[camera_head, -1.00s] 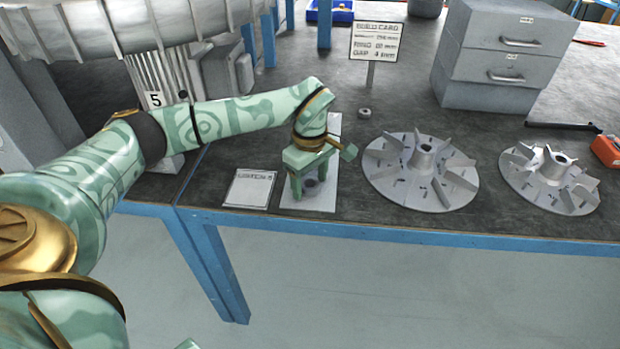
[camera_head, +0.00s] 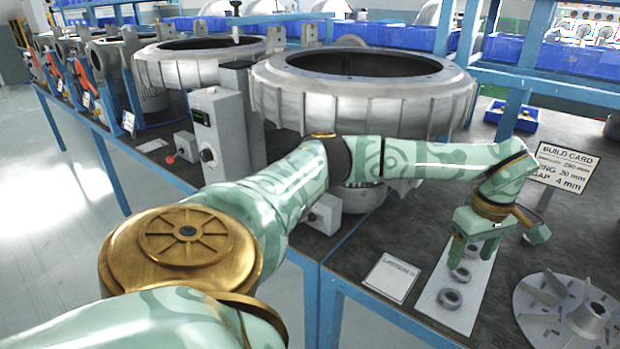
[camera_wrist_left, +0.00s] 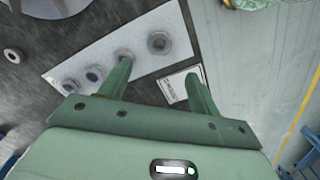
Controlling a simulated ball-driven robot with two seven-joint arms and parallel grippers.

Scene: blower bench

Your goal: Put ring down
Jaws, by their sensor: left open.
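My left gripper (camera_head: 473,252) is open over the white ring mat (camera_head: 424,310) on the bench. In the left wrist view its two fingers (camera_wrist_left: 158,70) are spread with no ring held between them. Several grey rings lie in a row on the mat. The one at the end of the row, largest in the wrist view (camera_wrist_left: 158,42), lies beyond the fingers; it appears to be the near ring (camera_head: 450,298) in the head view. My right gripper is not in view.
A white label card (camera_head: 391,278) lies left of the mat. A bladed impeller (camera_head: 590,318) lies to the right. A build card (camera_head: 562,168) stands behind. A large grey blower housing (camera_head: 362,108) stands at the back left. One ring (camera_wrist_left: 13,55) lies off the mat.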

